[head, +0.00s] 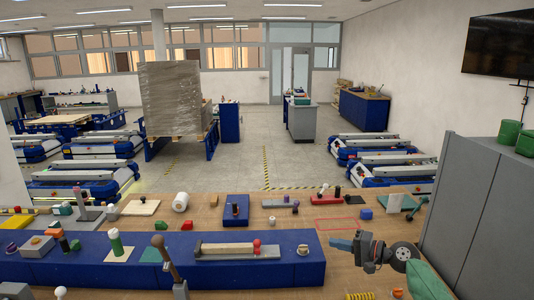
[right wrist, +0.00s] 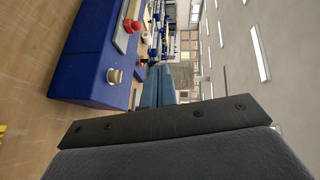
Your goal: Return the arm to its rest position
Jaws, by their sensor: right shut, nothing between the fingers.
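My right gripper (head: 342,244) is in the head view at the lower right, above the wooden table (head: 310,270), to the right of the long blue block (head: 220,274). Its grey-blue fingers point left and are shut with nothing between them. In the right wrist view, a dark plate and grey padded part of my gripper fill the bottom. That view is turned on its side and shows the blue block (right wrist: 85,50) beyond, apart from the gripper. My left gripper cannot be made out in the head view.
A grey cabinet (head: 465,200) stands close on the right, with green cylinders (head: 509,133) on top. Small objects cover the table, including a red outlined rectangle (head: 342,224) and a yellow coil (head: 360,296). A small knob (head: 303,249) stands on the blue block's right end.

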